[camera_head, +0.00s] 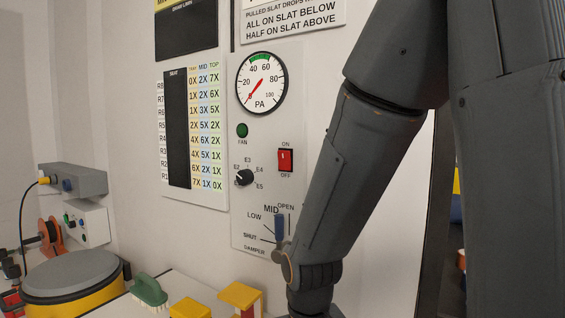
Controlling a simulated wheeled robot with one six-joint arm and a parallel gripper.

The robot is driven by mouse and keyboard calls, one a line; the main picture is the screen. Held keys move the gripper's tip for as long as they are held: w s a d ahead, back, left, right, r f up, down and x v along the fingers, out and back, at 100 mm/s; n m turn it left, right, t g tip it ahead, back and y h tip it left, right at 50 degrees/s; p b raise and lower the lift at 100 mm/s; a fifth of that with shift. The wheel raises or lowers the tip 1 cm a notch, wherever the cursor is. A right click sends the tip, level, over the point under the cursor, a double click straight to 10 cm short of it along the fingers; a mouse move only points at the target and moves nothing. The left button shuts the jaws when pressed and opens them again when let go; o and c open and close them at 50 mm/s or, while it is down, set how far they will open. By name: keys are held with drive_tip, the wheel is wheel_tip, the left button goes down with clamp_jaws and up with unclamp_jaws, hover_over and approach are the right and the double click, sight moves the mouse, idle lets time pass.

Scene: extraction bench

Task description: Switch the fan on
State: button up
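The fan switch (285,160) is a red rocker on the light panel, with ON printed above it and OFF below. The tilt of the rocker is too small to tell. A dark green fan lamp (242,131) labelled FAN sits to its left and looks unlit. The PA gauge (261,84) above has a red needle pointing to the lower left, near the low end of its scale. My arm reaches down across the right side of the view, and my gripper is below the picture's bottom edge.
My arm passes close to the lever's right. A green brush (149,291), yellow blocks (240,295) and a yellow drum (75,280) stand at the lower left.

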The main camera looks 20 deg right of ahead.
clamp_jaws()
idle(1.4)
